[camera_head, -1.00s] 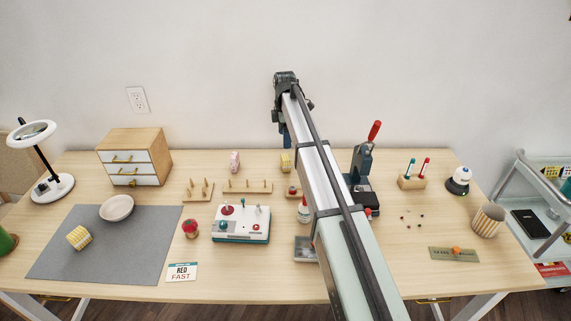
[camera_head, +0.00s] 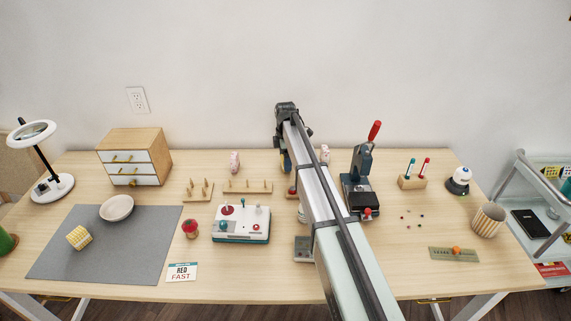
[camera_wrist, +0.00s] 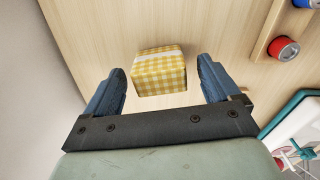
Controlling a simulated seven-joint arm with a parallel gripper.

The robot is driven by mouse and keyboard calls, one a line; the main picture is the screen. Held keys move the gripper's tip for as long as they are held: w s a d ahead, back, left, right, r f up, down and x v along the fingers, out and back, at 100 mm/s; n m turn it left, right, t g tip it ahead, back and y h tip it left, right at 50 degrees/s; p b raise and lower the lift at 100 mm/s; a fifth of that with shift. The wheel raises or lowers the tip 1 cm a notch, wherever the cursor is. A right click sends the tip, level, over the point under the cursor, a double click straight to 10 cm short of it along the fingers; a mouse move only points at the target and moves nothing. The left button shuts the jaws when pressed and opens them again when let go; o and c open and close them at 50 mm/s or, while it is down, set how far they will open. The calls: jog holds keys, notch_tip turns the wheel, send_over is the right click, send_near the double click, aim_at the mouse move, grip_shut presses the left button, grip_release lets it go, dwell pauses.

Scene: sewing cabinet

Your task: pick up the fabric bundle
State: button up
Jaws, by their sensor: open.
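A yellow and white checked fabric bundle (camera_wrist: 160,73) lies on the wooden table in the wrist view, just beyond and between my fingertips. My gripper (camera_wrist: 161,88) is open, with one blue finger on each side of the bundle and gaps on both sides. In the head view my gripper (camera_head: 285,161) is at the back of the table and largely hides this bundle. Another yellow checked bundle (camera_head: 79,238) lies on the grey mat (camera_head: 125,257) at the left.
A peg rack (camera_head: 248,187) and a white and teal machine (camera_head: 241,224) stand in front of my gripper. A pink patterned item (camera_head: 235,162) is to its left, another (camera_head: 325,154) to its right. A dark press (camera_head: 361,180) stands further right. The wall is close behind.

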notch_tip(320, 180, down, 2)
jog(key=shift+f, duration=0.2)
jog(key=c, duration=1)
